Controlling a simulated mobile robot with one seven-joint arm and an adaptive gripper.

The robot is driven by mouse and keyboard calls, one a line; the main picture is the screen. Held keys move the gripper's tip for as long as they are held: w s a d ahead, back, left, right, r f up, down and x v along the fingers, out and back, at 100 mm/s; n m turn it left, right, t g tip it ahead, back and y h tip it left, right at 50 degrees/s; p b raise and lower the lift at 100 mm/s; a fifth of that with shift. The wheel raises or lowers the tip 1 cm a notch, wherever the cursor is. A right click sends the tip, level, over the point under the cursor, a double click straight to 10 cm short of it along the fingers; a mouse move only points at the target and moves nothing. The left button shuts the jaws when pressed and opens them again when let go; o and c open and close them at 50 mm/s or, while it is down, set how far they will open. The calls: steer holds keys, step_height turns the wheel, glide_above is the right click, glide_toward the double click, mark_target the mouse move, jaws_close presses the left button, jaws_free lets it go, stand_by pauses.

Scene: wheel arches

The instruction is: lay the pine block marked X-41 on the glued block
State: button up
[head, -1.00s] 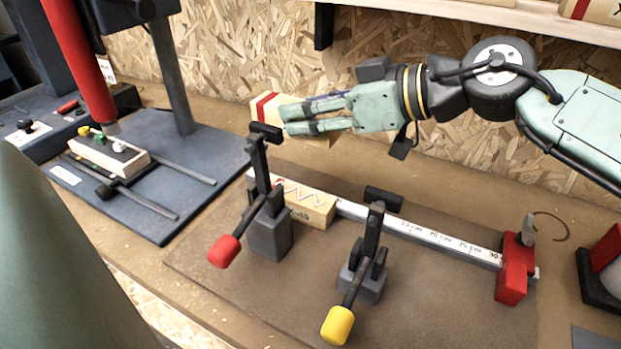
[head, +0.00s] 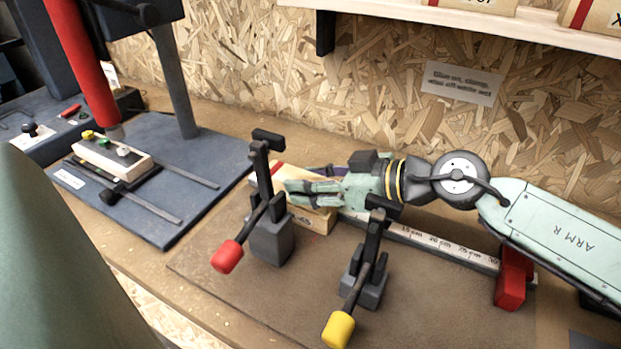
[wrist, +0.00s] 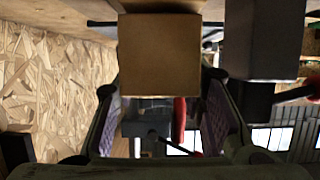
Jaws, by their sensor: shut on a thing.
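My gripper (head: 292,191) is shut on a pale pine block with a red stripe (head: 279,172), just behind the red-handled clamp in the head view. Its marking cannot be read here. The glued block (head: 318,220) lies on the board directly under the held block, against the ruler fence. The held block is very low over it; whether they touch I cannot tell, as my fingers and the clamp hide the join. In the wrist view the held block (wrist: 160,55) shows a plain brown face between my fingers (wrist: 168,110).
A red-handled toggle clamp (head: 270,235) and a yellow-handled one (head: 365,280) stand upright in front of the fence. A ruler fence (head: 440,244) runs right to a red stop (head: 513,278). A drill-press-like machine (head: 150,165) stands left; a shelf (head: 400,14) hangs above.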

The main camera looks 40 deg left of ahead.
steer(key=shift+f, duration=0.3)
steer(key=o, duration=1.2)
steer(key=shift+r, duration=0.1)
steer(key=shift+r, duration=0.2)
steer(key=shift+w+d+r, duration=0.1)
steer(key=shift+w+d, duration=0.05)
steer(key=shift+d, duration=0.1)
steer(key=b+v, duration=0.2)
steer(key=v, duration=0.9)
steer(key=shift+d+r, duration=0.1)
steer(key=shift+d, duration=0.2)
